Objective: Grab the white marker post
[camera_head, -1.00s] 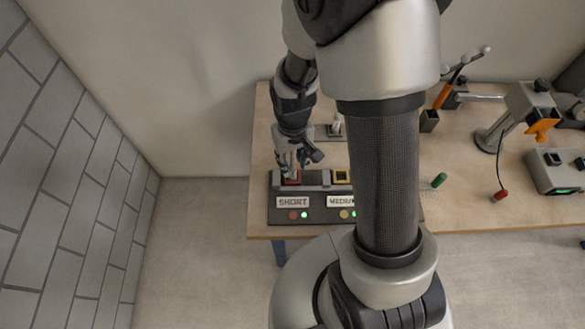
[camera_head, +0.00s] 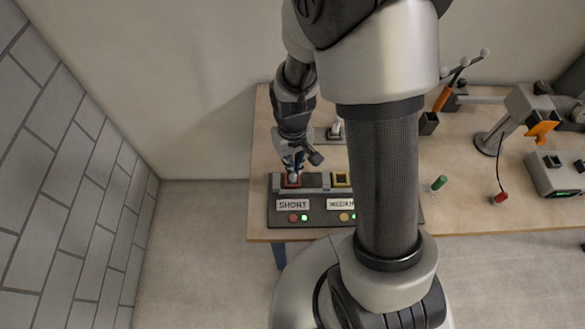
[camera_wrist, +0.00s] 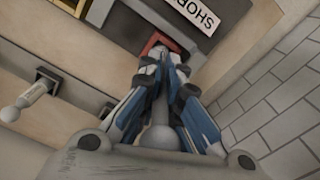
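A pale post with a round knob (camera_wrist: 160,137) stands between the fingers of my gripper (camera_wrist: 163,78) in the wrist view. I take it to be the white marker post. Its lower part is hidden by the fingers, which point down at the red-framed square socket (camera_wrist: 172,42) by the SHORT label. In the head view my gripper (camera_head: 292,172) is over that red socket (camera_head: 291,184), with a small pale part of the post (camera_head: 293,178) showing. The fingers have converged around the post and look shut on it.
A second pale knobbed post (camera_head: 336,130) stands on a plate behind; it also shows in the wrist view (camera_wrist: 38,90). A yellow-framed socket (camera_head: 341,179) lies to the right. A green-topped peg (camera_head: 439,182) and grey lamp-like device (camera_head: 492,135) stand farther right.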

